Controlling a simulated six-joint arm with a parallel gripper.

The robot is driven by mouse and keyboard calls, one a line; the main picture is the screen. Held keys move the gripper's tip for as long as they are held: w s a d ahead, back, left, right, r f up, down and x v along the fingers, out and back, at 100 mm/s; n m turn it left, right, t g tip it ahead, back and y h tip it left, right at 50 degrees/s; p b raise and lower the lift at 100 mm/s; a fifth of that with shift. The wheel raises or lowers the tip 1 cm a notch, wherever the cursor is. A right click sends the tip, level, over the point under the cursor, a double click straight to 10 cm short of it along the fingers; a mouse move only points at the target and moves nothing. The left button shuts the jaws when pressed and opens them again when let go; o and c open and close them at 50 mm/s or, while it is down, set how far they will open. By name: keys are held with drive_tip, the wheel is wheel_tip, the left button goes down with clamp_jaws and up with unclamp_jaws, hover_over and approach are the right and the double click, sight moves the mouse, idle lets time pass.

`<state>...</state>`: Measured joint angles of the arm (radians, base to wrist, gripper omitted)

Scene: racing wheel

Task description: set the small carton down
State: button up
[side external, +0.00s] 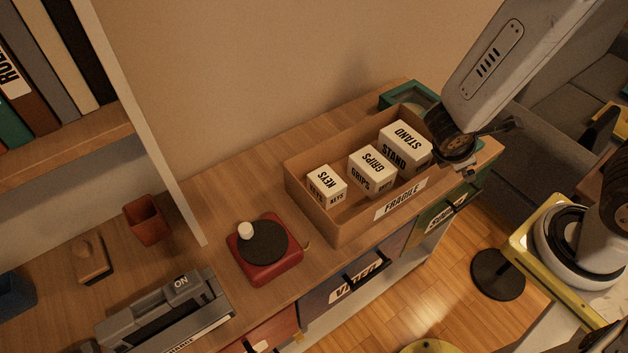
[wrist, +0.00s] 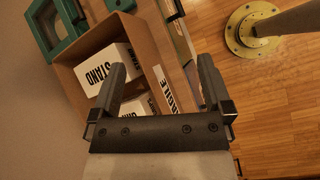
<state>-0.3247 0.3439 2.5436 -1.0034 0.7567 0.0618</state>
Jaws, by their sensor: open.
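Three white cartons stand in an open brown box (side external: 334,228) marked FRAGILE on the wooden cabinet top. The smallest, marked KEYS (side external: 327,187), is at the left end. The GRIPS carton (side external: 372,170) is in the middle and the larger STAND carton (side external: 405,146) is at the right. My gripper (side external: 488,146) is open and empty, beside and above the box's right end. In the wrist view, my gripper (wrist: 160,82) has its fingers spread over the box's front wall. The STAND carton (wrist: 108,69) shows there, and the left finger partly hides another carton.
A teal open container (side external: 405,94) is behind the box's right end. A red turntable (side external: 265,250) sits left of the box, with a grey device (side external: 165,318) nearer the camera. The cabinet's front edge drops to the wooden floor, where a round stand base (wrist: 252,30) shows.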

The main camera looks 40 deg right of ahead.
drive_tip(key=w+a+r+m+t+y, duration=0.2)
drive_tip(key=w+r+m+y, duration=0.2)
drive_tip(key=m, duration=0.9)
drive_tip(key=r+y, duration=0.1)
drive_tip(key=y, duration=0.2)
drive_tip(key=shift+w+a+m, duration=0.2)
drive_tip(key=shift+a+m, duration=0.1)
drive_tip(key=shift+a, duration=0.1)
